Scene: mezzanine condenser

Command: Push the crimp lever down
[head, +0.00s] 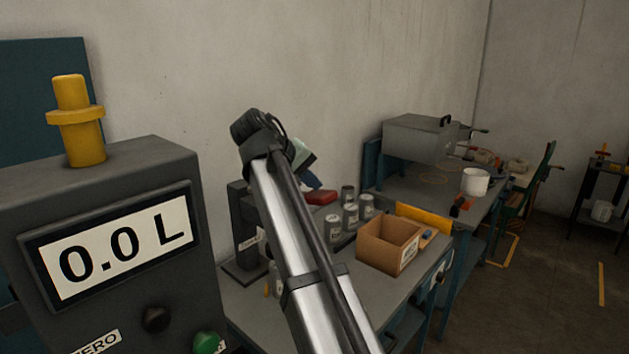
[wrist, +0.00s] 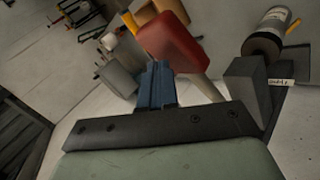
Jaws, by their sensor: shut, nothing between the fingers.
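The crimp lever shows in the wrist view as a red grip (wrist: 175,42) on a pale bar (wrist: 208,88). In the head view the red grip (head: 322,197) is just right of my arm, and the arm hides most of the bar. The dark grey crimp press (head: 238,215) stands on the bench with a white label; its block also shows in the wrist view (wrist: 247,85). My gripper (wrist: 157,72), with blue fingers, is shut and empty. Its tips are close beside the red grip; I cannot tell whether they touch. In the head view my gripper (head: 311,181) appears just above the grip.
Several grey cans (head: 350,217) stand close right of the lever. A cardboard box (head: 378,246) sits further right on the bench. A grey meter reading 0.0 L (head: 120,245) fills the left foreground. A second bench with a metal bin (head: 412,140) is behind.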

